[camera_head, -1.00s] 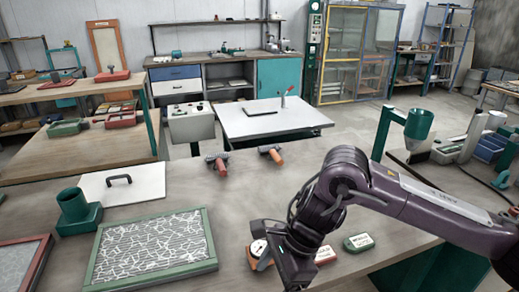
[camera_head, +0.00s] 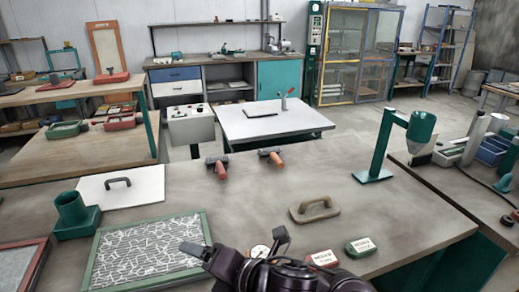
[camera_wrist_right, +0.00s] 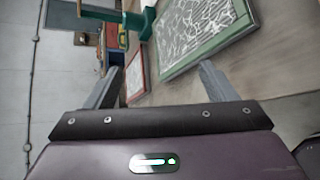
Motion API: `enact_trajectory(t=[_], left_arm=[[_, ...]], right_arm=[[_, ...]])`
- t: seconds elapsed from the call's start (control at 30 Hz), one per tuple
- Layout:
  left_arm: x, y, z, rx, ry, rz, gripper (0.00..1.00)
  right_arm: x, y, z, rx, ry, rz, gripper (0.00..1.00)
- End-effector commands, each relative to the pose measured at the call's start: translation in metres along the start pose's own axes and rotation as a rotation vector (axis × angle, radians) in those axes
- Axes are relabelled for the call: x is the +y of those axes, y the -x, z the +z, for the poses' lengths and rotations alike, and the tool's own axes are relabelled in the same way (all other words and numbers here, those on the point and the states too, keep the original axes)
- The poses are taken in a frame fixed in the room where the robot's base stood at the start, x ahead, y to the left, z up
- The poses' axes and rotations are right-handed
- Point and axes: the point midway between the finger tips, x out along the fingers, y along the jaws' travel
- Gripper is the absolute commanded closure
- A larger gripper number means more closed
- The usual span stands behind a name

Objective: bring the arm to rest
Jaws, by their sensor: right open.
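My right arm is folded low at the bottom middle of the head view. My right gripper (camera_head: 236,243) is near the right edge of the green-framed fibre tray (camera_head: 92,268). Its two fingers stand apart with nothing between them. In the right wrist view the open gripper (camera_wrist_right: 158,84) shows its spread fingers, with the fibre tray (camera_wrist_right: 218,47) beyond them. My left gripper is not in view.
A tan handled block (camera_head: 314,209), red box (camera_head: 321,258), green box (camera_head: 360,246) and green stand (camera_head: 373,176) are on the table at right. A white board (camera_head: 120,187) and green cup holder (camera_head: 75,215) are at left.

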Motion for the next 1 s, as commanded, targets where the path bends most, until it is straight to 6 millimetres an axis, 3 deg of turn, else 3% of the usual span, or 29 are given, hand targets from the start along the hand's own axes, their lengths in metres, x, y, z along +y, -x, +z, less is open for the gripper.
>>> enact_trajectory(t=[0.03,0.17,0.2,0.4,0.6,0.83,1.0], left_arm=[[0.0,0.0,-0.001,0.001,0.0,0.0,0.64],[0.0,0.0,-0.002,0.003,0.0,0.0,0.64],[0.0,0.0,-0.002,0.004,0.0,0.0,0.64],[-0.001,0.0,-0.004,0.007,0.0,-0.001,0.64],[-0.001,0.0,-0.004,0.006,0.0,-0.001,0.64],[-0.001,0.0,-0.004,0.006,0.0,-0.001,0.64],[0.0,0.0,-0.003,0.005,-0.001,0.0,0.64]], right_arm=[[-0.014,0.008,0.009,-0.07,-0.212,-0.031,0.22],[-0.067,0.038,0.036,-0.28,-0.758,-0.128,0.22],[-0.088,0.051,0.041,-0.351,-0.927,-0.161,0.22],[-0.186,0.119,0.032,-0.694,-1.612,-0.312,0.22],[-0.242,0.172,0.002,-0.959,-1.999,-0.41,0.22],[-0.281,0.225,-0.036,-1.243,-2.304,-0.492,0.22],[-0.323,0.197,-0.042,-1.242,-2.3,-0.512,0.22]])
